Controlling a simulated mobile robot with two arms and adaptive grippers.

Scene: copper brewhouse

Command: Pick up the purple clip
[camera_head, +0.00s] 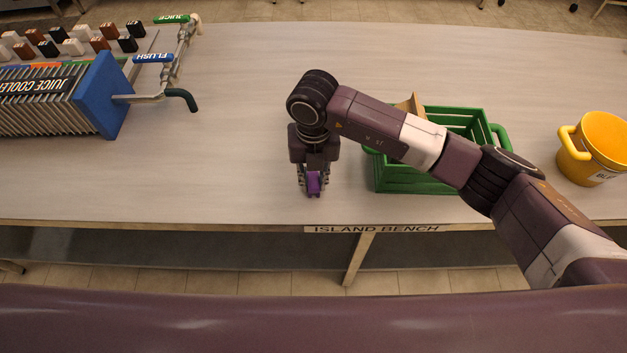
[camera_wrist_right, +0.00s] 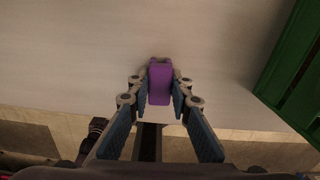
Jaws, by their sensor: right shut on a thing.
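The purple clip (camera_head: 314,183) is between the fingers of my right gripper (camera_head: 313,188), near the front edge of the bench. In the right wrist view the small purple block-like clip (camera_wrist_right: 160,82) sits between the two fingertips (camera_wrist_right: 160,92), which are shut on it. The gripper points down at the bench top. I cannot tell whether the clip touches the bench or is just above it. My left gripper is not in view.
A green crate (camera_head: 415,182) stands right of the gripper, partly behind my right arm. A yellow bucket (camera_head: 597,150) is further right. A blue-ended juice cooler (camera_head: 101,95) with pipes stands at the left. The bench (camera_head: 235,120) is clear between cooler and gripper.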

